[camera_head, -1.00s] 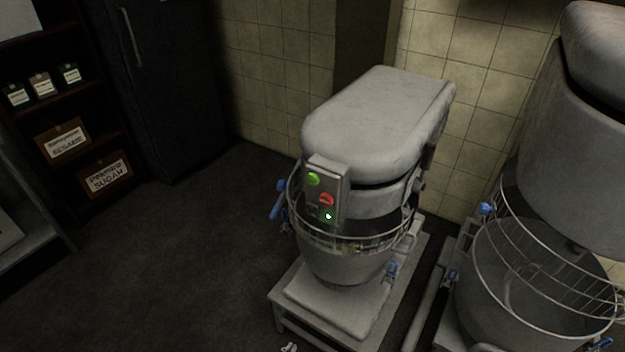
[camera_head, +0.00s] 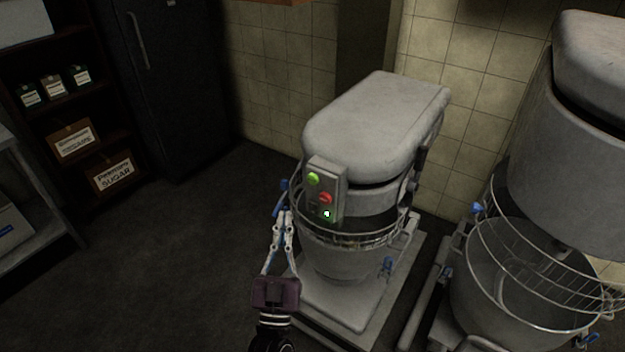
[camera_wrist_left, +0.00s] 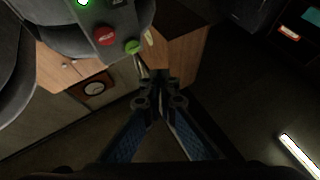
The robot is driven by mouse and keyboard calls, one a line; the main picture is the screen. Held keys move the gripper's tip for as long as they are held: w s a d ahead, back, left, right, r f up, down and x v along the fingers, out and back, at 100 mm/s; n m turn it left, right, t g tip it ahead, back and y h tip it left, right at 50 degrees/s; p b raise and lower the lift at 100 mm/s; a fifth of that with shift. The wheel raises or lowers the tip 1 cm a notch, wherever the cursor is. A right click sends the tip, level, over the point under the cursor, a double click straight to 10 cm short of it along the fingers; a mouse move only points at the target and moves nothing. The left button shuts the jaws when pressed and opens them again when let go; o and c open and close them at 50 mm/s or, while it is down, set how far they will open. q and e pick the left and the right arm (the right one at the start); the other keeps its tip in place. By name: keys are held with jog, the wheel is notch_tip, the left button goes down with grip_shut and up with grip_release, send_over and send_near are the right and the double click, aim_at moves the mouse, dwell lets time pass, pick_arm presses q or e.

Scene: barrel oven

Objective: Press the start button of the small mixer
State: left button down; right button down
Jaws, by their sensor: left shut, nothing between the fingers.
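The small mixer (camera_head: 375,125) stands on a low base, with a control box on its front. The box carries a green button (camera_head: 313,179), a red button (camera_head: 325,198) below it and a small lit green indicator (camera_head: 327,214). My left gripper (camera_head: 283,214) is shut and empty, pointing up just left of and below the control box. In the left wrist view the green button (camera_wrist_left: 132,47) and red button (camera_wrist_left: 103,35) lie just beyond and left of the closed fingertips (camera_wrist_left: 152,76). I cannot tell if a fingertip touches anything. My right gripper is not in view.
A wire guard (camera_head: 350,241) rings the mixer's bowl (camera_head: 345,264). A larger mixer (camera_head: 580,160) stands close on the right. A dark shelf (camera_head: 75,112) with jars and boxes and a dark cabinet (camera_head: 177,85) are at the back left. The floor (camera_head: 170,265) on the left is clear.

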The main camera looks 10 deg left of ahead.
aim_at(312, 179)
pick_arm(q)
jog(key=r, duration=0.1)
jog(key=r+y, duration=0.1)
jog(key=s+r+n, duration=0.1)
jog(key=shift+a+t, duration=0.3)
jog(key=shift+a, duration=0.05)
jog(key=shift+w, duration=0.1)
jog(key=w+d+b, duration=0.3)
jog(key=w+b, duration=0.1)
jog(key=w, duration=0.4)
jog(key=shift+w, duration=0.15)
jog(key=shift+f, duration=0.1)
dwell(1.1)
jog(key=shift+w+d, duration=0.2)
jog(key=shift+w, duration=0.2)
